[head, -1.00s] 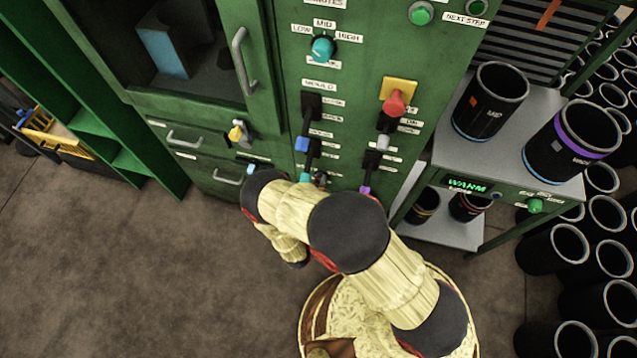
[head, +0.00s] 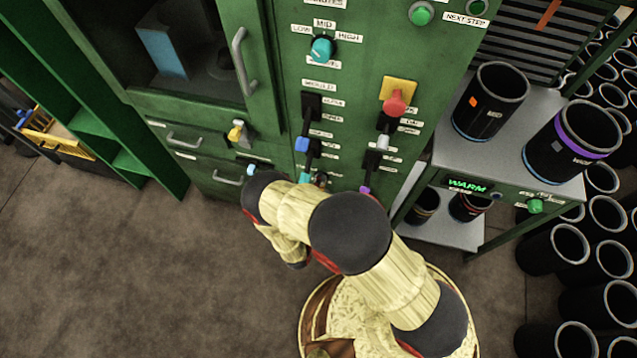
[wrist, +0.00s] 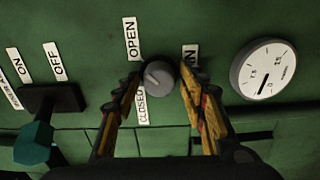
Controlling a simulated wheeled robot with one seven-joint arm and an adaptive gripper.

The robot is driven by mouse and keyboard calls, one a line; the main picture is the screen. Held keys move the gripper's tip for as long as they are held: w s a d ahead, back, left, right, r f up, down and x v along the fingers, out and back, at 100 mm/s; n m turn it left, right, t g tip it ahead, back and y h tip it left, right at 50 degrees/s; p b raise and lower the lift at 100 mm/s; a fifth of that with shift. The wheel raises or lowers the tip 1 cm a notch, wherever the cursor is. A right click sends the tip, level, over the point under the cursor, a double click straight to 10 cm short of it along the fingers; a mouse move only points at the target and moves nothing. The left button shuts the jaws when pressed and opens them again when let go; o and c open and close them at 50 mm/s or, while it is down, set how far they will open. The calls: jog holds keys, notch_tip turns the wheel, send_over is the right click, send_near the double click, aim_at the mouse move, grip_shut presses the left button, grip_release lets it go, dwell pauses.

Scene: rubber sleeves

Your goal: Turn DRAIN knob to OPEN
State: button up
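In the wrist view the round grey knob (wrist: 157,80) sits on the green panel. An OPEN label (wrist: 131,39) is to its upper left and a CLOSED label (wrist: 142,104) to its lower left. My gripper (wrist: 160,76) is open, one finger on each side of the knob. The fingertips are close to the knob's sides; firm contact does not show. A faint mark on the knob slants to the upper left. My arm hides the knob in the head view.
In the wrist view a teal-tipped lever (wrist: 35,142) with ON and OFF labels stands left, and a white dial gauge (wrist: 264,69) right. In the head view a shelf with black sleeves (head: 491,101) stands right of the panel. Open floor (head: 130,270) lies at left.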

jog(key=shift+o, duration=0.6)
jog(key=shift+a, duration=0.1)
jog(key=v, duration=1.2)
